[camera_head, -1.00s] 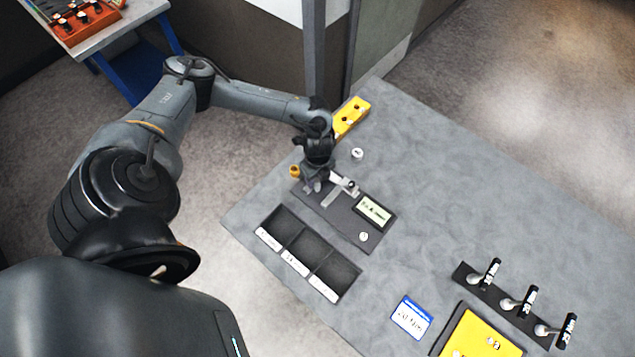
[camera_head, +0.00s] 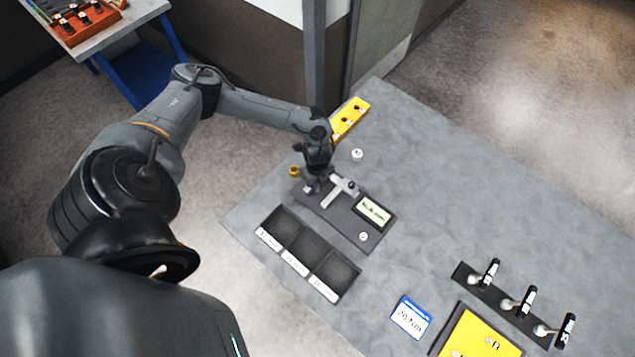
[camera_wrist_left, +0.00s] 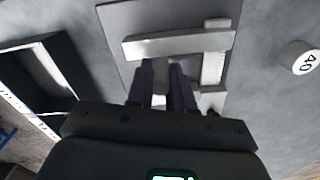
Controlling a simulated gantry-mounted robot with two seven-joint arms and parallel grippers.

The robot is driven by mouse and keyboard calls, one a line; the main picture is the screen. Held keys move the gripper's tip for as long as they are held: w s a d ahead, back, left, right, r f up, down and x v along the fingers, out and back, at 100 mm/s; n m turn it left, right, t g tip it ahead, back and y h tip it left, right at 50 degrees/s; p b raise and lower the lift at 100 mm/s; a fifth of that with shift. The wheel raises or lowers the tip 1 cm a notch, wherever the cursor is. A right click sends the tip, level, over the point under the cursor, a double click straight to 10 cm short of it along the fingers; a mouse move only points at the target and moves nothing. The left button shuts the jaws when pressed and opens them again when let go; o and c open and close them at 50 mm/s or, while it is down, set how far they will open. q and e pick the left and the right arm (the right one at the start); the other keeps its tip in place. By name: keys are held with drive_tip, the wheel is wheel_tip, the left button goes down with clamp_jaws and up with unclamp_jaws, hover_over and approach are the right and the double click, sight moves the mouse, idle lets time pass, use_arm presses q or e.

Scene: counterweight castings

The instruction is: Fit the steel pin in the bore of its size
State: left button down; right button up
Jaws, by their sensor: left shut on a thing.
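My left gripper (camera_head: 314,186) is at the left end of a dark measuring stand with a light steel gauge (camera_head: 340,190) on it. Its two dark fingers (camera_wrist_left: 162,78) show in the left wrist view, beside the gauge's long light bar (camera_wrist_left: 180,43). They are shut on a small light grey piece, apparently the steel pin (camera_wrist_left: 160,88), mostly hidden by the fingers. A yellow block (camera_head: 350,118) with dark holes lies behind the gripper at the table's far edge. My right gripper is not in view.
The stand's lit display (camera_head: 374,210) is too small to read. A dark three-compartment tray (camera_head: 328,294) stands in front. A white disc (camera_head: 357,154) lies nearby. A yellow plate (camera_head: 465,335), a blue-and-white card (camera_head: 411,317) and black-handled tools (camera_head: 525,302) are front right.

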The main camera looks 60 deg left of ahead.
use_arm(q)
drive_tip(key=shift+r, duration=0.15)
drive_tip(key=shift+r, duration=0.55)
drive_tip(key=r, duration=0.3)
drive_tip(key=shift+d+b, duration=0.3)
drive_tip(key=shift+d, duration=0.1)
drive_tip(key=d+r, duration=0.6)
drive_tip(key=d, duration=0.4)
drive_tip(key=w+d+r+n+p, duration=0.4)
drive_tip(key=w+d+r+n, duration=0.1)
drive_tip(key=r+n, duration=0.2)
drive_tip(key=w+d+r+n+p, duration=0.3)
drive_tip(key=w+d+r+n, duration=0.2)
drive_tip(key=r+n, duration=0.3)
drive_tip(key=shift+w+n+p, duration=0.15)
drive_tip(key=shift+n+p, duration=0.25)
drive_tip(key=shift+n, duration=0.5)
